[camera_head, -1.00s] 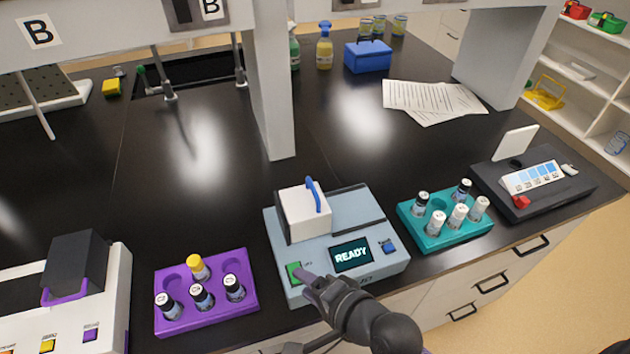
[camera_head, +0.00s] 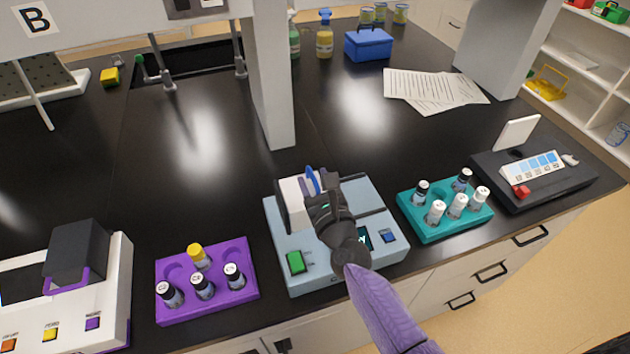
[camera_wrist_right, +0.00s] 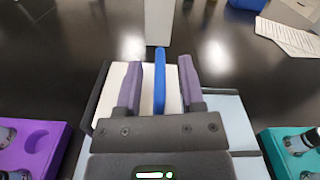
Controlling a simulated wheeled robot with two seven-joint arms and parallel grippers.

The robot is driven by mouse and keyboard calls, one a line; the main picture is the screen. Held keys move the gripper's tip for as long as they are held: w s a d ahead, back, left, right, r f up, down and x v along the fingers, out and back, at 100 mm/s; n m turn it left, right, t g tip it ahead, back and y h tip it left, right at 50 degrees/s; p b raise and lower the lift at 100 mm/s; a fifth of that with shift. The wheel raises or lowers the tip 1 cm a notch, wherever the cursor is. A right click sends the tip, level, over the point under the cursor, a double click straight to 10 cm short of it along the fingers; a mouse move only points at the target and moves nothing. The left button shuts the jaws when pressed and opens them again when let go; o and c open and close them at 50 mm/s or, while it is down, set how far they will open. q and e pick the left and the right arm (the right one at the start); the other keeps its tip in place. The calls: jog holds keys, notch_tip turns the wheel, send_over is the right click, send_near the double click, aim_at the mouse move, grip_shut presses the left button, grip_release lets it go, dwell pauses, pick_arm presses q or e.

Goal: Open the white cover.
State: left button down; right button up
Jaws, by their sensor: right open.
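The white cover (camera_head: 293,204) sits closed on the light blue instrument (camera_head: 281,243) in the middle of the bench. Its blue handle (camera_head: 313,181) stands up on its top and also shows in the right wrist view (camera_wrist_right: 159,80). My right gripper (camera_head: 312,187) is over the cover, with its purple fingers (camera_wrist_right: 160,85) open on either side of the handle. Small gaps show between the handle and both fingers. The gripper and arm hide part of the cover and most of the instrument's display. My left gripper is not in view.
A purple rack (camera_head: 215,293) with several vials stands left of the instrument, and a teal rack (camera_head: 437,222) stands to its right. A grey post (camera_head: 272,90) rises behind it. A white device (camera_head: 120,285) is at far left.

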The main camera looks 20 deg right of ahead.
grip_shut()
dwell(1.4)
